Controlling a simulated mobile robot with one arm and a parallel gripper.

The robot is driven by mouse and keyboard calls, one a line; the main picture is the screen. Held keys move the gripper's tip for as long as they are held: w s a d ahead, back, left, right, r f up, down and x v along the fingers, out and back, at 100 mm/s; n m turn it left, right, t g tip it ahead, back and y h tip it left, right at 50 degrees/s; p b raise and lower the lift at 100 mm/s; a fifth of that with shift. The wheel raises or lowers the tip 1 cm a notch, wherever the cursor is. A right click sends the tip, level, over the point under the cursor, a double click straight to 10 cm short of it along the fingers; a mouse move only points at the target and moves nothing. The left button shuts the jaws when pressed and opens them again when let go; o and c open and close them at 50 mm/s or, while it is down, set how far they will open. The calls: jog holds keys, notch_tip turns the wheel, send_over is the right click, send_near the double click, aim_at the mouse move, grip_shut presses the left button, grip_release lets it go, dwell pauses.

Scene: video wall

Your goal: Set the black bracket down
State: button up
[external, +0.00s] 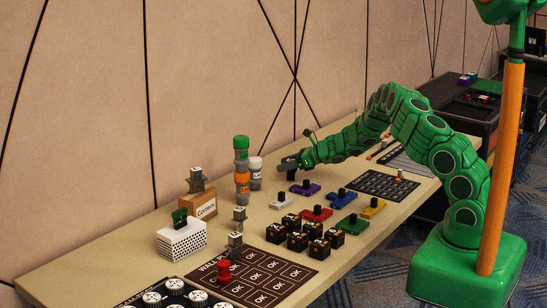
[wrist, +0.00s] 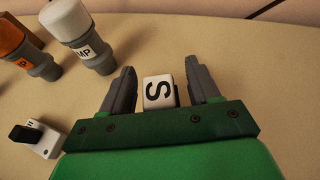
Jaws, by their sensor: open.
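My gripper (external: 288,166) is open above the far part of the table, right of the stacked canisters. In the wrist view its two grey fingers (wrist: 160,75) stand apart on either side of a small block (wrist: 158,92). The block has a white face with a black S and a dark side. Gaps show between it and both fingers. In the external view a dark upright piece (external: 291,175) shows at the fingertips; I cannot tell whether it is a finger or the block. I cannot clearly identify the black bracket.
Orange and green canisters (external: 241,180) stand stacked beside a white-capped canister (external: 255,172). A white piece with a black knob (external: 281,202) and a purple one (external: 305,189) are close by. Black cubes (external: 297,242) and a brown OK board (external: 265,275) lie nearer. Bare tabletop surrounds the block.

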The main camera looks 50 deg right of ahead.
jog(key=shift+r, duration=0.15)
jog(key=shift+s+d+r, duration=0.25)
jog(key=shift+s+d, duration=0.1)
jog(key=shift+s, duration=0.2)
jog(key=v, duration=1)
jog(key=shift+s, duration=0.35)
